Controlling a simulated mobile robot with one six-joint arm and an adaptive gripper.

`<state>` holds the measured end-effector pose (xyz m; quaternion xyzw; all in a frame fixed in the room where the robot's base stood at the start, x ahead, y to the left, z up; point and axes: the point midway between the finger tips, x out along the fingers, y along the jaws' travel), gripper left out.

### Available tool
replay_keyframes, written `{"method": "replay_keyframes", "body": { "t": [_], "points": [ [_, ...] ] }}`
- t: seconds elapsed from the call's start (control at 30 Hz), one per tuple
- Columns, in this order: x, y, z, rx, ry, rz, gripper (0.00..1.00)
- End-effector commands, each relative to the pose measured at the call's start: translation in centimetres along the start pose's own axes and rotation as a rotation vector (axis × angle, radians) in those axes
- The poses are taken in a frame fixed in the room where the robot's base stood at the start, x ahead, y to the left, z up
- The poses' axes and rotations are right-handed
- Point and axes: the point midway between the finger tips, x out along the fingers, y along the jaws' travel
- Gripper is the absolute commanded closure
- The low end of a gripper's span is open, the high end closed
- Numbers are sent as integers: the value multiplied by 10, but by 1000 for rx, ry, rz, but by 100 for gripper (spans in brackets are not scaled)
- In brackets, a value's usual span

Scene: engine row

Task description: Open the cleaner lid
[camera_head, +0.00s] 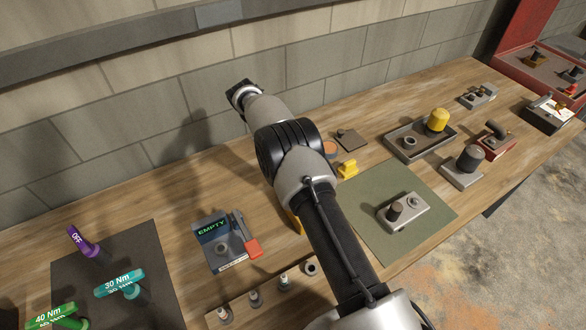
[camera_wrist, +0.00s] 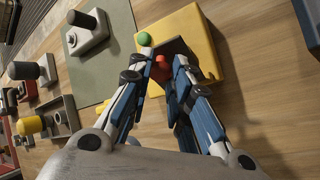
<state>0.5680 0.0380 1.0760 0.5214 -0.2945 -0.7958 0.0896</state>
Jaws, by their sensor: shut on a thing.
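A yellow box (camera_wrist: 203,62) lies ahead of my gripper in the wrist view, with a dark patch on its face and a green ball (camera_wrist: 145,39) at its left edge. I take it for the cleaner, but no label shows. My gripper (camera_wrist: 162,72) is shut on a small red knob (camera_wrist: 160,68) at the near side of the box. The fingers partly hide the knob and the dark patch, so I cannot tell how the lid stands. In the head view my arm hides the gripper and most of the yellow box (camera_head: 293,222).
The green mat (camera_head: 372,242) with a metal block (camera_head: 403,213) lies right of my arm. A small yellow part (camera_head: 348,169) and a dark plate with a knob (camera_head: 351,141) stand behind. The EMPTY panel (camera_head: 212,232) and a row of sockets (camera_head: 255,299) are left of my arm.

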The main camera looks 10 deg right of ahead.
Motion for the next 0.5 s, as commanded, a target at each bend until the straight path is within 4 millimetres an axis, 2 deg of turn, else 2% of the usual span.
{"method": "replay_keyframes", "body": {
  "t": [0.17, 0.2, 0.5],
  "points": [
    [5, -1, -1, -2, -4, 2, 100],
    [5, -1, -1, -2, -4, 2, 81],
    [3, 0, 0, -1, -2, 1, 61]
  ]
}}
